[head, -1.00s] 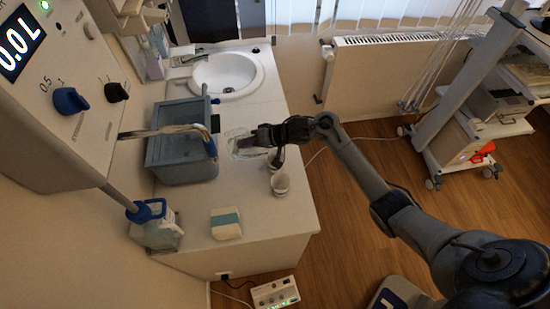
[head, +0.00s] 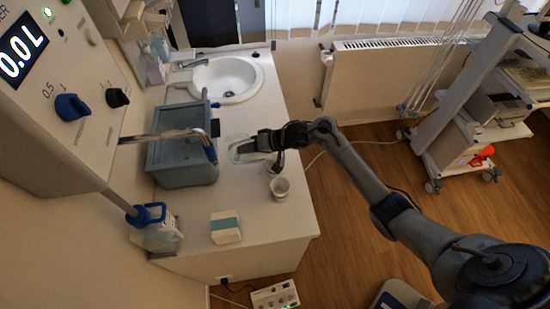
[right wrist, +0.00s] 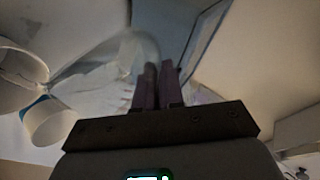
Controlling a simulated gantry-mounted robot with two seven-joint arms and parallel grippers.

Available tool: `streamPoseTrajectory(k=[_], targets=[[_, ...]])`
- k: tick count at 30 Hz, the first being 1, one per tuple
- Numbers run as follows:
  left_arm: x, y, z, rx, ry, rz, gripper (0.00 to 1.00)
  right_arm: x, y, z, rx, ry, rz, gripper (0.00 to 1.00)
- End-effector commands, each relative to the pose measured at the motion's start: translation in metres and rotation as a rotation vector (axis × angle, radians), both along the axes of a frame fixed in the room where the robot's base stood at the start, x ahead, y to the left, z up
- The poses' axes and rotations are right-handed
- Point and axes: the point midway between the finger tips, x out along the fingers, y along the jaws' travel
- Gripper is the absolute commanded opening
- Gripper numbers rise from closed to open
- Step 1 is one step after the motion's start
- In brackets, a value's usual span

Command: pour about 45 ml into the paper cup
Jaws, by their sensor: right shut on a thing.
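The paper cup (head: 279,188) stands upright on the white counter near its right edge. My right gripper (head: 262,143) is above the counter, farther back than the cup. It is shut on a clear vessel (head: 243,152), which extends to the left of the fingers. In the right wrist view the dark fingers (right wrist: 157,85) close on the clear vessel (right wrist: 105,62), which looks tilted. A white cup-like shape (right wrist: 48,122) is at the left there. I cannot tell any liquid level. My left gripper is not in view.
A grey bin (head: 183,160) stands left of the gripper, with a sink (head: 227,79) behind. A white box with a teal band (head: 226,227) lies nearer the front. A blue-capped container (head: 158,232) is at the counter's left. The counter is clear between box and cup.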

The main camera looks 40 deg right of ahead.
Motion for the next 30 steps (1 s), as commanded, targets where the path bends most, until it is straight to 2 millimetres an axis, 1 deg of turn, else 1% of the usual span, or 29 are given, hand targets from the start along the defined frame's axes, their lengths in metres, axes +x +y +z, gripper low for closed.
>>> streamPoseTrajectory(k=[1,3,5,6,10,13,21,30], targets=[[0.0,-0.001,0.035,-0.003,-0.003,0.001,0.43,0.005,0.003,0.017,-0.042,0.042,-0.001,0.0],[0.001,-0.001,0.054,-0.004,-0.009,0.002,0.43,0.01,0.007,0.008,-0.105,0.105,-0.002,0.0],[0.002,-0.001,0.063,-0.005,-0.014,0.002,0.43,0.012,0.01,-0.002,-0.154,0.155,-0.002,0.0],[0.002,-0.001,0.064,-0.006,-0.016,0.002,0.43,0.014,0.011,-0.009,-0.176,0.179,-0.002,0.0],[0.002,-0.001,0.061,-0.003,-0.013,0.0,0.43,0.014,0.011,-0.02,-0.203,0.204,-0.005,0.0],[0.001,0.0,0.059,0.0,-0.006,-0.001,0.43,0.015,0.013,-0.021,-0.213,0.215,-0.004,0.0],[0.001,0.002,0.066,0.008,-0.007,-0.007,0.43,0.02,0.017,-0.027,-0.266,0.268,-0.005,0.0],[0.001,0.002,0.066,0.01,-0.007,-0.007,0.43,0.02,0.017,-0.028,-0.267,0.269,-0.005,0.0]])
